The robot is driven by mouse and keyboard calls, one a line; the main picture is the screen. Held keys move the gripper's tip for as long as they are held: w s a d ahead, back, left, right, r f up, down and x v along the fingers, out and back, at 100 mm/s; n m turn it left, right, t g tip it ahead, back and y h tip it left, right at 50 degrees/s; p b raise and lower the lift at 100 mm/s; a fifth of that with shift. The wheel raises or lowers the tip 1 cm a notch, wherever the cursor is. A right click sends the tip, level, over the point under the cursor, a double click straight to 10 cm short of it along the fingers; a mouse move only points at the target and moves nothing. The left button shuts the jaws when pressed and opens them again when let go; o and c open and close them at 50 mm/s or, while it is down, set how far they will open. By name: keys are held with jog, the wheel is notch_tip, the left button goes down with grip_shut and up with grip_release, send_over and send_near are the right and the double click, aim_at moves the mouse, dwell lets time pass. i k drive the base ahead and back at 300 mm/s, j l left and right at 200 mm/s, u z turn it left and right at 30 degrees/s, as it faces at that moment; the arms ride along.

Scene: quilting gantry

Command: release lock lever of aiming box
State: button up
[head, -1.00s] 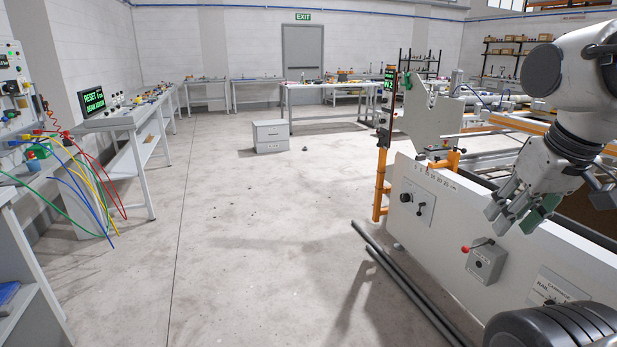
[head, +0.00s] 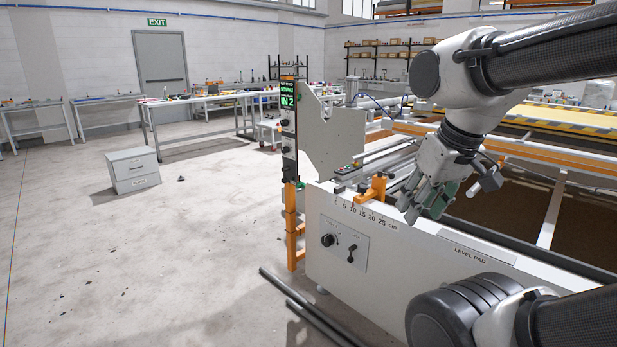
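No part in view is clearly labelled as an aiming box, so I cannot tell which one it is. On the white side wall of the machine (head: 385,268) is a small grey control plate (head: 344,242) with a round black knob (head: 327,240) and a short black lever (head: 351,253). An orange clamp-like bracket (head: 374,188) stands on the wall's top edge above a 0 to 25 scale. My gripper (head: 424,208) hangs at the wall's top edge, right of the bracket. Its fingers look apart, one with a green pad, with nothing seen between them.
An orange post (head: 292,225) carries a green-lit display (head: 289,95) at the machine's left end. Dark rails (head: 305,310) lie on the floor in front. Workbenches (head: 200,107) line the back.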

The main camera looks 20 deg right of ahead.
aim_at(284, 180)
jog(key=i+z, duration=0.15)
jog(key=i+j+z, duration=0.1)
jog(key=i+j, duration=0.45)
jog(key=i, duration=0.25)
jog(key=i+j+z, duration=0.1)
jog(key=i+j, duration=0.5)
jog(key=i, duration=0.15)
jog(key=i+j, duration=0.65)
jog(key=i+l+z, duration=0.05)
jog(key=i, duration=0.05)
